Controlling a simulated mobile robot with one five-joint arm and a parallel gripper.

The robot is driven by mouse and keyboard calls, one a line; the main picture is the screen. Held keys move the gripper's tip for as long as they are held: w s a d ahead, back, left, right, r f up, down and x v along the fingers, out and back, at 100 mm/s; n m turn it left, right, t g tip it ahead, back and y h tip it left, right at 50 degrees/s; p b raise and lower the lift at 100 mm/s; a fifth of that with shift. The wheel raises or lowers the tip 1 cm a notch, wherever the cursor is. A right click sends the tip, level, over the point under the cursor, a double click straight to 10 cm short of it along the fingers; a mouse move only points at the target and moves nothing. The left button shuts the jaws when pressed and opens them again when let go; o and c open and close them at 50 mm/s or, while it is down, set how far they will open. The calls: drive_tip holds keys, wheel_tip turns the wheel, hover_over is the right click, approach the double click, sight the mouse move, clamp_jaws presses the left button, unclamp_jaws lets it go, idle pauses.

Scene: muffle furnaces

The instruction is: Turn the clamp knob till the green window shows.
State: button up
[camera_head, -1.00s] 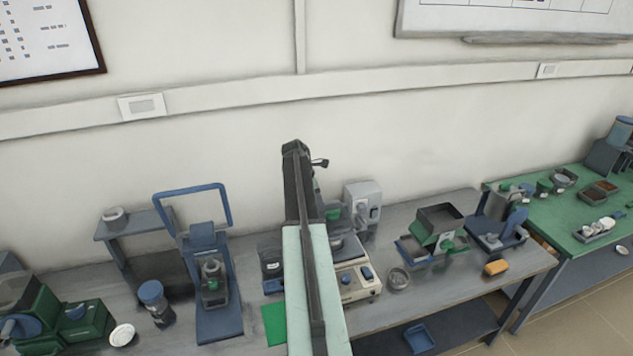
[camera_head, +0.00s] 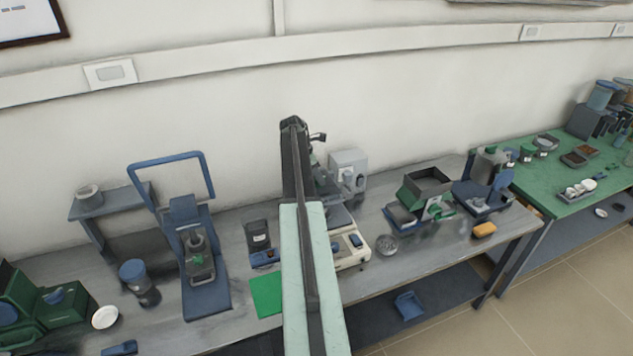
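I cannot make out a clamp knob or a green window for certain. A blue press-like stand (camera_head: 205,298) with a raised blue frame holds a small grey and green part (camera_head: 199,262), left of my arm. A grey box with a small round front part (camera_head: 348,170) stands at the back, right of my arm. A green and grey open-topped device (camera_head: 428,190) stands farther right. My arm runs up the middle of the view and hides part of the bench. My gripper's fingers are not visible.
A cream-coloured instrument (camera_head: 352,250) sits partly behind my arm. A green mat (camera_head: 266,295), a blue-lidded jar (camera_head: 135,275), a white dish (camera_head: 105,317) and an orange block (camera_head: 484,230) lie on the grey bench. A green table (camera_head: 560,185) stands right; open floor lies in front.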

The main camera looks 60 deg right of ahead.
drive_tip(key=shift+r, duration=0.1)
clamp_jaws()
drive_tip(key=shift+w+d+m+y, duration=0.15)
drive_tip(key=shift+m+y, duration=0.15)
drive_tip(key=shift+m, duration=0.6)
drive_tip(key=shift+m+g+y, duration=0.4)
drive_tip(key=shift+m+g, duration=0.1)
drive_tip(key=shift+m, duration=0.6)
unclamp_jaws()
drive_tip(key=p+v, duration=0.7)
drive_tip(key=shift+a+r, duration=0.25)
drive_tip(key=shift+r, duration=0.1)
